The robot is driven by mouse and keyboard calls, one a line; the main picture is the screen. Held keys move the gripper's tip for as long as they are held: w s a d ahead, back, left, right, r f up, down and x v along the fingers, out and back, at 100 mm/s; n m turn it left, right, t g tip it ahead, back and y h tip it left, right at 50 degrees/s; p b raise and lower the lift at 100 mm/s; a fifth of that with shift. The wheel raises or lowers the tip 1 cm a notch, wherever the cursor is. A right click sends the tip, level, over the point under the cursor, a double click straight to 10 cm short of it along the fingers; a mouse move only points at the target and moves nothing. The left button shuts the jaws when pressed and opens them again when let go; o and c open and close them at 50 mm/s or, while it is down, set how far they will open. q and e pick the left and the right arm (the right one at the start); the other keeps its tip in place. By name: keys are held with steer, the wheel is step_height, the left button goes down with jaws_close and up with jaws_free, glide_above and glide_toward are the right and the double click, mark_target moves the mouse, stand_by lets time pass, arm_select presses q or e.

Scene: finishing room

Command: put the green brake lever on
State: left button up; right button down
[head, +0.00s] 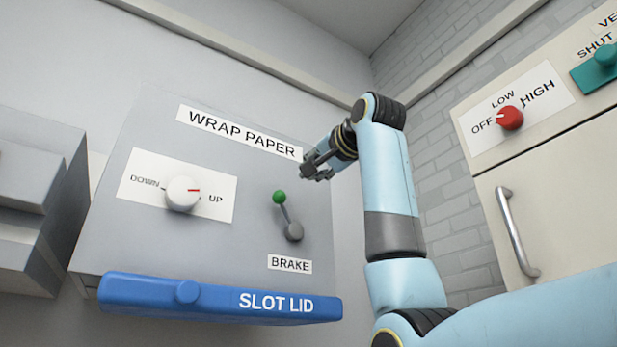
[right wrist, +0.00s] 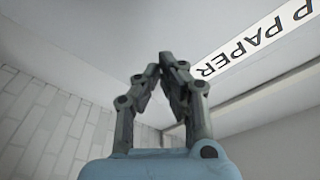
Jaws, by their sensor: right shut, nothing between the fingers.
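The brake lever has a green ball knob (head: 279,197) on a short grey stem that rises from a round grey pivot (head: 294,232). The stem tilts up and slightly left, above the BRAKE label (head: 290,264). My right gripper (head: 308,172) is up and to the right of the green knob, near the right end of the WRAP PAPER label, apart from the lever. In the right wrist view its fingers (right wrist: 166,62) are closed together with nothing between them. The lever does not show in that view. My left gripper is not in view.
A white DOWN/UP dial (head: 183,193) is left of the lever. A blue SLOT LID (head: 220,299) runs along the panel's bottom edge. At right, a cream cabinet carries a red OFF/LOW/HIGH knob (head: 510,118), a teal handle (head: 600,66) and a metal door handle (head: 517,232).

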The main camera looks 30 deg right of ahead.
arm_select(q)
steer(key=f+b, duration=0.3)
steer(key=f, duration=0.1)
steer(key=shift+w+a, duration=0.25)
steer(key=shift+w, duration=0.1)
arm_select(e)
steer(key=s+a+f, duration=0.1)
steer(key=s, duration=0.5)
steer(key=shift+s, duration=0.25)
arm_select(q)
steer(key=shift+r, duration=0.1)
arm_select(e)
steer(key=shift+f, duration=0.1)
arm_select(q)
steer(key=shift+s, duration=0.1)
arm_select(e)
steer(key=shift+f, duration=0.1)
